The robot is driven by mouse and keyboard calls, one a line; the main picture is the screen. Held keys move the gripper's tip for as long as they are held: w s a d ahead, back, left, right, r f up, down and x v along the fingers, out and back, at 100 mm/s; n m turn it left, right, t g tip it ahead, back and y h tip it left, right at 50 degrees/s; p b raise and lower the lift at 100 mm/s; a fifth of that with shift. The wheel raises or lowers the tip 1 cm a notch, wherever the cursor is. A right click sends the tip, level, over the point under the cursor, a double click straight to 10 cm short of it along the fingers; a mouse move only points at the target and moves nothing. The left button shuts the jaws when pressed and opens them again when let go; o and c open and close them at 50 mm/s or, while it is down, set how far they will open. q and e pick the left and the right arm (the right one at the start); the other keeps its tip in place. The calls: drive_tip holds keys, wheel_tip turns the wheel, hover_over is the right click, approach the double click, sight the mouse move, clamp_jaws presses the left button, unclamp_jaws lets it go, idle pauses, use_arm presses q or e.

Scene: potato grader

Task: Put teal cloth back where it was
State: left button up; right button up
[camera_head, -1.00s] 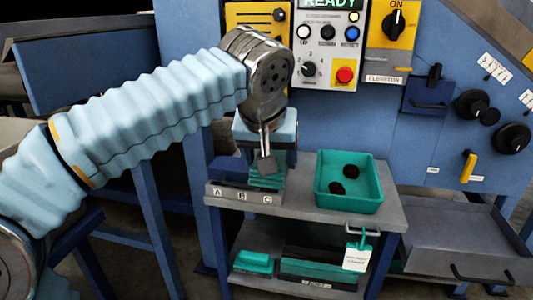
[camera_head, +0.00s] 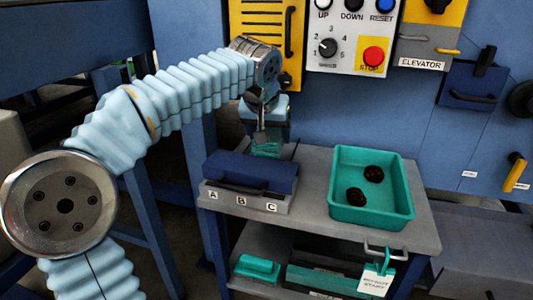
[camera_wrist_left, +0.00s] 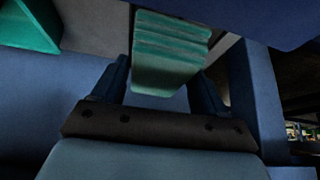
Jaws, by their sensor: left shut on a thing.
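My left gripper (camera_head: 262,135) is shut on the teal cloth (camera_head: 267,148), behind the grey holder (camera_head: 243,199) marked A, B and C on the cart's top shelf. In the left wrist view the folded, ridged teal cloth (camera_wrist_left: 168,62) sits between the two fingers. In the head view the gripper and the holder's dark blue part hide some of the cloth. I cannot tell whether the cloth touches the shelf. My right gripper is not in view.
A teal tray (camera_head: 370,218) with two dark lumps stands right of the holder. The lower shelf bears a teal block (camera_head: 257,268) and a long box. The control panel (camera_head: 340,45) rises behind. A narrow bare strip of top shelf (camera_head: 312,185) lies between holder and tray.

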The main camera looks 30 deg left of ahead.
use_arm(q)
drive_tip(key=shift+w+a+f, duration=0.35)
drive_tip(key=shift+f, duration=0.3)
drive_tip(key=f, duration=0.1)
drive_tip(key=f+b, duration=0.1)
drive_tip(key=w+a+f, duration=0.1)
drive_tip(key=f, duration=0.1)
drive_tip(key=shift+b, duration=0.4)
drive_tip(key=shift+f, duration=0.3)
drive_tip(key=shift+f, duration=0.1)
drive_tip(key=o, duration=1)
drive_tip(key=shift+r, duration=0.25)
drive_tip(key=p+v, duration=0.2)
drive_tip(key=v, duration=1)
drive_tip(key=shift+f+p, duration=0.1)
drive_tip(key=shift+p, duration=0.3)
